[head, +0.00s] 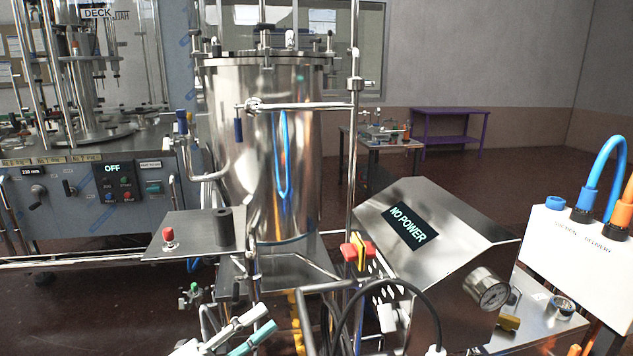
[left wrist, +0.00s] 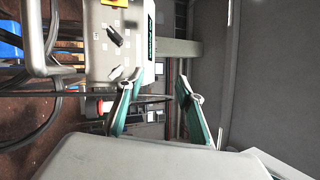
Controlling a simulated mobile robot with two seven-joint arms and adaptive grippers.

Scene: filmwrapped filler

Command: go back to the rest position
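My left gripper (head: 266,318) shows at the bottom of the head view, left of centre, with pale and teal fingers pointing up and to the right. In the left wrist view its two teal-padded fingers (left wrist: 160,78) stand apart with a clear gap and nothing between them. In the head view it is low in front of the steel vessel's stand. My right gripper is not visible in either view.
A large steel vessel (head: 285,150) stands ahead. To its right are a slanted steel console reading "NO POWER" (head: 407,228) and a white box (head: 567,250) with blue and orange hoses. A small shelf (head: 190,236) with a red button juts left. Open floor lies behind, towards a purple table (head: 447,112).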

